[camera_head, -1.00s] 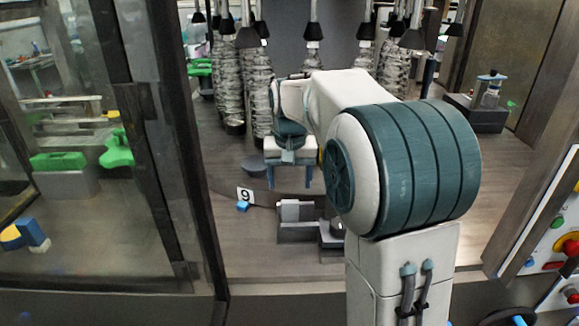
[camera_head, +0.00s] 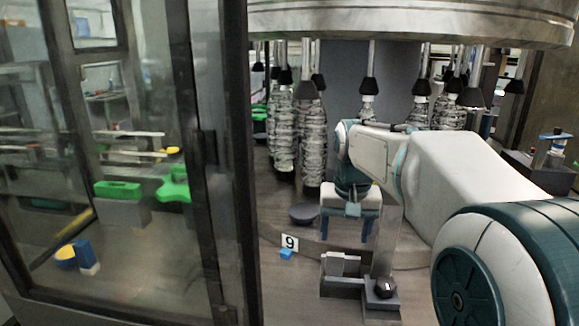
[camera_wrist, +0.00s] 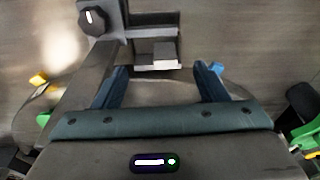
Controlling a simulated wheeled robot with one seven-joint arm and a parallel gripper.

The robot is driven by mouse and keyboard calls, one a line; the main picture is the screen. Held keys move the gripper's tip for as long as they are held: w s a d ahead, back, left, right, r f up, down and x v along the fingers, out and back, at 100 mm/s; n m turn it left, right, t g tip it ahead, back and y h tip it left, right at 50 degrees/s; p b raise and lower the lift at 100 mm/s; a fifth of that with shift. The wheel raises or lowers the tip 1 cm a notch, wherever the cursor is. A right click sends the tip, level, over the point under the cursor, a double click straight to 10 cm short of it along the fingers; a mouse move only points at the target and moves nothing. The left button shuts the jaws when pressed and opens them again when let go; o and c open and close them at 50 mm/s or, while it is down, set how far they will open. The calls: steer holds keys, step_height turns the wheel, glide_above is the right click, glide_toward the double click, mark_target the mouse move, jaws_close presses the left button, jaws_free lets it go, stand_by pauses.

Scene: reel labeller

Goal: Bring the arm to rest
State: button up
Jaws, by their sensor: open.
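My gripper (camera_head: 351,228) hangs pointing down over the machine's floor in the head view, below my folded white and teal arm. In the wrist view my gripper (camera_wrist: 160,82) shows two blue fingers spread apart with nothing between them. Beyond the fingertips is a grey fixture (camera_wrist: 152,50) with a light block in it. The same fixture (camera_head: 342,285) stands below and slightly left of my gripper in the head view, apart from it.
A number 9 label (camera_head: 290,243) and a small blue block (camera_head: 286,254) lie left of the fixture. Wrapped reels (camera_head: 311,145) hang behind my arm. A dark-framed glass door (camera_head: 215,180) stands at left. A metal ring (camera_head: 410,22) spans overhead.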

steer(key=s+f+n, duration=0.1)
steer(key=s+f, duration=0.3)
steer(key=s, duration=0.6)
steer(key=s+f+t, duration=0.1)
steer(key=s+f, duration=0.4)
steer(key=s, duration=0.5)
steer(key=shift+s+f+n+t, duration=0.15)
steer(key=shift+f+n+t, duration=0.15)
steer(key=shift+n, duration=0.1)
